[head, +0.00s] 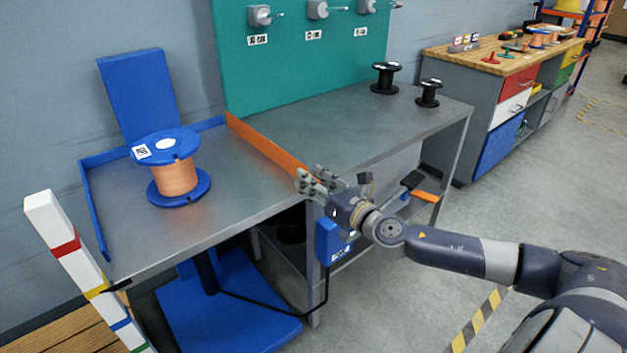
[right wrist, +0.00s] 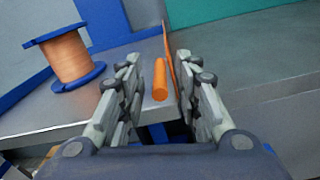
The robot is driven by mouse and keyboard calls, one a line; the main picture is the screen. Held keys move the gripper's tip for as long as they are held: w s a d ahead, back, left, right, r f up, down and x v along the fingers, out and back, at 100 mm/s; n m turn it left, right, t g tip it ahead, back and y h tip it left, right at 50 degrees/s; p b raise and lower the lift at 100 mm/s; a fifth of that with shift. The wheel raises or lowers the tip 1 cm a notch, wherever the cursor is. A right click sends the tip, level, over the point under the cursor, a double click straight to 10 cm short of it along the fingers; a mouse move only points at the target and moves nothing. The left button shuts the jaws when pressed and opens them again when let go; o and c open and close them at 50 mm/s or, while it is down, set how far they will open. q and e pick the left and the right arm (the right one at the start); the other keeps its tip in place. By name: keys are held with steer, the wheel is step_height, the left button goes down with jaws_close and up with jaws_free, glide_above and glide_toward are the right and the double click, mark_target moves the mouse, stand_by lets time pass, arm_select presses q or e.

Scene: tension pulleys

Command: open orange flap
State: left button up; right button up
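The orange flap (head: 265,145) stands upright as a long, low strip between the left table section and the right table section. Its edge also shows in the right wrist view (right wrist: 169,58). An orange rounded bar (right wrist: 160,79), seemingly the flap's handle, lies near its front end. My right gripper (head: 305,180) is at the flap's front end. In the right wrist view its fingers (right wrist: 157,70) are spread, with the bar showing between them; I cannot tell whether they touch it. My left gripper is not in view.
A copper-wire spool (head: 174,178) with blue flanges stands on the left metal table (head: 230,200), which has blue side rails (head: 92,205). Two black spools (head: 385,78) stand at the back of the right table (head: 340,125). A banded white post (head: 65,243) is at lower left.

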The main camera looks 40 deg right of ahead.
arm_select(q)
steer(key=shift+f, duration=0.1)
arm_select(e)
jaws_close()
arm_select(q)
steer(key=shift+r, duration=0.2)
arm_select(e)
steer(key=shift+d, duration=0.15)
